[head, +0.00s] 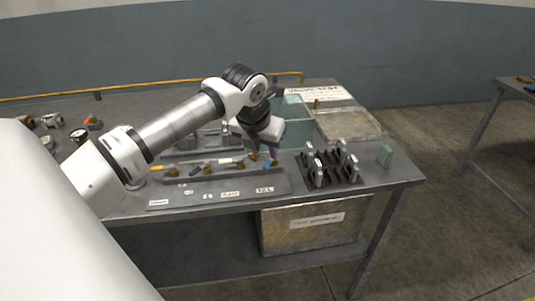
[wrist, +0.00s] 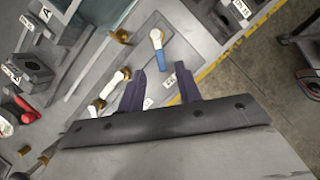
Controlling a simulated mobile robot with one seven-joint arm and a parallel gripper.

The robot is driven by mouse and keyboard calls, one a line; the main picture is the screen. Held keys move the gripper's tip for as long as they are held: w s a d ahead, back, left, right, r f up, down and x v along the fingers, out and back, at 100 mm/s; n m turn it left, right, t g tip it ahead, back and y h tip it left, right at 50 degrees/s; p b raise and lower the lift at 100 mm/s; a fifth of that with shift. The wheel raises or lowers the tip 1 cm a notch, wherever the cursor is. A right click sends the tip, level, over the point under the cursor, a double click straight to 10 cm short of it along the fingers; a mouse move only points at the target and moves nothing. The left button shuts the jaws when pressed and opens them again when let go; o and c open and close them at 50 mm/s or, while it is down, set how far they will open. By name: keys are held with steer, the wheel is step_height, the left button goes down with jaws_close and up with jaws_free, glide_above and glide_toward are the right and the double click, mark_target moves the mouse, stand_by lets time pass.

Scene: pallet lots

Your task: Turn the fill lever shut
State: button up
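A row of small levers stands on a grey panel (head: 215,190) at the table's front, with white labels below. The rightmost label (head: 265,189) seems to read FILL; the lever above it is mostly hidden by my gripper (head: 272,152). In the wrist view, a lever with a blue handle (wrist: 161,61) and a pale round end lies just beyond my gripper (wrist: 161,76). Its two dark fingers are apart with nothing between them. A white-handled lever (wrist: 108,90) with brass fittings lies left of the fingers. I cannot tell for sure which is the fill lever.
A black rack with upright metal pieces (head: 330,168) stands right of the panel. A teal-walled bin (head: 297,132) and a pale box (head: 347,124) are behind. A small greenish glass block (head: 385,155) sits near the right edge. A red-handled part (wrist: 24,106) shows left in the wrist view.

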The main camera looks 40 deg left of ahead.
mark_target(269, 162)
steer(key=shift+p+x, duration=0.3)
steer(key=shift+x, duration=2.05)
jaws_close()
